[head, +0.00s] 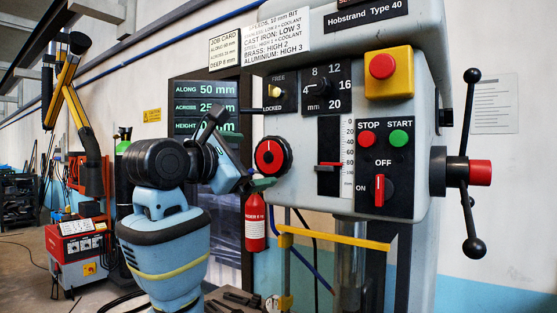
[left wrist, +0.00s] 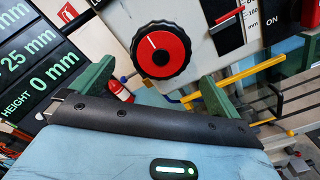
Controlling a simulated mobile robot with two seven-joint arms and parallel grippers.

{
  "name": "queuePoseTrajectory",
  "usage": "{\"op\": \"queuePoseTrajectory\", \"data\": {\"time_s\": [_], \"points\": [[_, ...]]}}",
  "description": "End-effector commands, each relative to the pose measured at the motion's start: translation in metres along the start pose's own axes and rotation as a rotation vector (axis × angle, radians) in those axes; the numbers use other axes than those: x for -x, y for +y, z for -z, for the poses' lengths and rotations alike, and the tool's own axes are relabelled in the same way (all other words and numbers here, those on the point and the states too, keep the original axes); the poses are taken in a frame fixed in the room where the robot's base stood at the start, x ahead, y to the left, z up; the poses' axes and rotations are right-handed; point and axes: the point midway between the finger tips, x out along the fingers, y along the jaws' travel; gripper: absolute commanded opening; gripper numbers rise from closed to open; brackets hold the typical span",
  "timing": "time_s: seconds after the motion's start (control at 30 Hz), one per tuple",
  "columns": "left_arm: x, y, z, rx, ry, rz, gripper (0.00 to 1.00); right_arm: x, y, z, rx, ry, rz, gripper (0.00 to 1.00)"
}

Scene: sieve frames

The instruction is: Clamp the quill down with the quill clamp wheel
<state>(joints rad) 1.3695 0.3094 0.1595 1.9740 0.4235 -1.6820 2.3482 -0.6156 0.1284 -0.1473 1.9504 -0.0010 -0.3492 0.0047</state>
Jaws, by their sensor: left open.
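The clamp wheel (head: 271,157), a black ribbed knob with a red face and a white mark, sits on the front of the drill head below the small FREE/LOCKED dial (head: 279,92). It also shows in the left wrist view (left wrist: 161,50), beyond and between my green fingers. My left gripper (head: 262,184) is open and empty, just below the wheel in the head view. In the left wrist view its fingers (left wrist: 158,84) are wide apart, and I see no contact with the wheel. The quill depth scale (head: 330,158) has a red pointer. My right gripper is not in view.
The switch panel (head: 387,170) and yellow-backed red button (head: 388,72) are to the right. A yellow bar (head: 335,238) crosses below the head. The feed handle (head: 470,172) sticks out at the right. A readout screen (head: 206,90) stands behind my left arm.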

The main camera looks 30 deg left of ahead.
Motion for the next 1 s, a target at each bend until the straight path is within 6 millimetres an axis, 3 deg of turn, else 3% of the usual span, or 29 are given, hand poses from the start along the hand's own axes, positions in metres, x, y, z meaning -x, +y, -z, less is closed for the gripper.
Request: {"op": "queuePoseTrajectory", "data": {"time_s": [0.17, 0.6, 1.0], "points": [[-0.013, -0.001, 0.001, -0.001, 0.002, 0.002, 1.0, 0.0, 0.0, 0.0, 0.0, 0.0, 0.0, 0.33], [-0.071, 0.0, 0.0, -0.002, 0.001, 0.001, 1.0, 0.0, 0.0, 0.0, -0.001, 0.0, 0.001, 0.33], [-0.078, -0.001, 0.0, -0.003, 0.001, 0.0, 1.0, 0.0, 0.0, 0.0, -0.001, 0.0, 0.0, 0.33]]}}
